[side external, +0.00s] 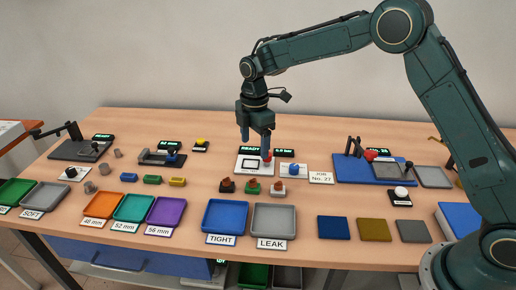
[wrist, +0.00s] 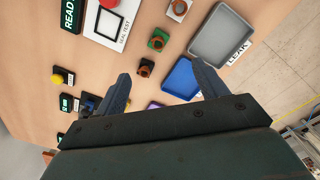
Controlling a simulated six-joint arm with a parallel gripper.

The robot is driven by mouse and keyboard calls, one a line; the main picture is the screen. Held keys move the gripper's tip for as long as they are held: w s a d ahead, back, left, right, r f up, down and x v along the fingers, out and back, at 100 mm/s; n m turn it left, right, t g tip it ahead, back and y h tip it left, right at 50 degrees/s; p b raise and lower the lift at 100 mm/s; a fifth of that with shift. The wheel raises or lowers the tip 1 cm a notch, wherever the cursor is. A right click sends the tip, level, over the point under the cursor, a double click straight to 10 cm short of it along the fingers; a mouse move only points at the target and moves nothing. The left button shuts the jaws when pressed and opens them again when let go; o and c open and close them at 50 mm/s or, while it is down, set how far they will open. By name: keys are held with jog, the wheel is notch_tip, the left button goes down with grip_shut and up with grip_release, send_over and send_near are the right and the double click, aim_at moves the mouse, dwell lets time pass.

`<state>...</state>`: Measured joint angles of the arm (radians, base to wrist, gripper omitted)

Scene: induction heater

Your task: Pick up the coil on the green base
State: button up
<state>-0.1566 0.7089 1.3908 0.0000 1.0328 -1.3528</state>
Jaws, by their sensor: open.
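The coil on the green base (side external: 252,186) is a copper-brown coil standing on the table between two similar coils. It also shows in the wrist view (wrist: 158,40). A coil on a dark base (side external: 227,185) stands to its left and a coil on a pale base (side external: 278,187) to its right. My gripper (side external: 256,148) is open and empty, fingers pointing down, above the table and behind the row of coils. In the wrist view my gripper (wrist: 160,70) has its fingers spread wide, with the green-based coil beyond the fingertips and touching neither.
A white seal-test plate (side external: 247,171) with a red part lies behind the coils. The blue TIGHT tray (side external: 226,217) and grey LEAK tray (side external: 274,220) lie in front. Small blue, green and yellow blocks (side external: 153,180) sit to the left.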

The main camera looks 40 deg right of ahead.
jog(key=shift+w+a+f, duration=0.15)
jog(key=shift+w+f, duration=0.05)
jog(key=shift+f, duration=0.25)
send_over(253, 181)
jog(key=shift+f, duration=4.35)
jog(key=shift+f, duration=2.55)
jog(key=shift+c, duration=0.2)
jog(key=c, duration=0.9)
jog(key=shift+c, duration=0.2)
